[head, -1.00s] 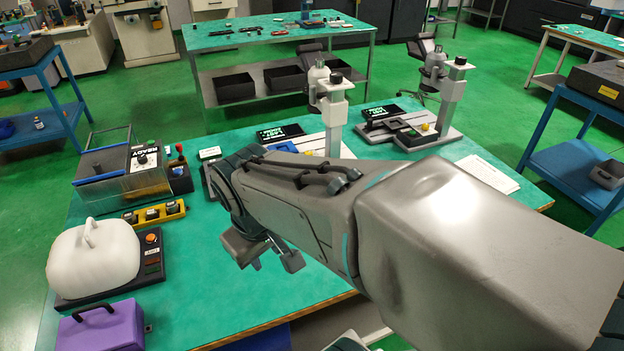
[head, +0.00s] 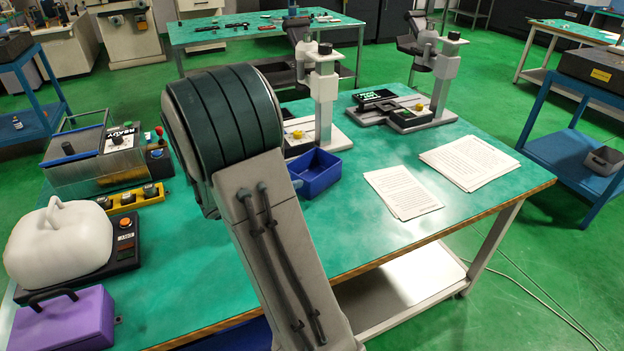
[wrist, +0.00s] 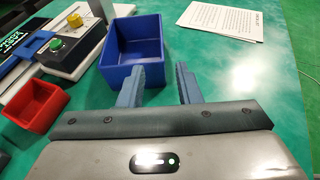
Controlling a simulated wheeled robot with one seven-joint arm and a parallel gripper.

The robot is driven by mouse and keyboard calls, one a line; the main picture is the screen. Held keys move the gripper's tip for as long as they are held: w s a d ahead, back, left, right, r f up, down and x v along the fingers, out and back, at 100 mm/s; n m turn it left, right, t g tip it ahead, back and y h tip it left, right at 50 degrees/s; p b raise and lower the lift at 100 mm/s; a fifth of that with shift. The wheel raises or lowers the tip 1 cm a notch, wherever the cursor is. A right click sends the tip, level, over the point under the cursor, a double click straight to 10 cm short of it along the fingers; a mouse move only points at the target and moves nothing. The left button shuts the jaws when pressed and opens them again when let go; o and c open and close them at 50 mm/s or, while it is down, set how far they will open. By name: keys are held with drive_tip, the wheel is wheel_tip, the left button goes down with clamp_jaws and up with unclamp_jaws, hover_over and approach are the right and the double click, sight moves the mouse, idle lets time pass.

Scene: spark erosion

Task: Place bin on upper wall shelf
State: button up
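A small open blue bin (head: 322,184) stands upright on the green table, just right of my raised arm in the head view. In the wrist view the blue bin (wrist: 155,72) is directly ahead of my gripper (wrist: 160,70). The two fingers are spread apart with nothing between them, pointing at the bin's near wall. The left finger overlaps that wall in the picture; I cannot tell whether it touches. A red bin (wrist: 42,112) stands to the left. No wall shelf shows.
Measuring stands (head: 325,100) are behind the blue bin. Paper sheets (head: 403,192) lie to its right. A white-lidded device (head: 60,245), purple case (head: 65,320) and yellow button strip (head: 130,197) are on the left. The front right tabletop is clear.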

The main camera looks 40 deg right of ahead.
sight(321, 174)
drive_tip(key=x, duration=1.3)
drive_tip(key=shift+s+d+f, duration=0.1)
drive_tip(key=shift+d+f, duration=0.05)
drive_tip(key=shift+d, duration=0.15)
clamp_jaws()
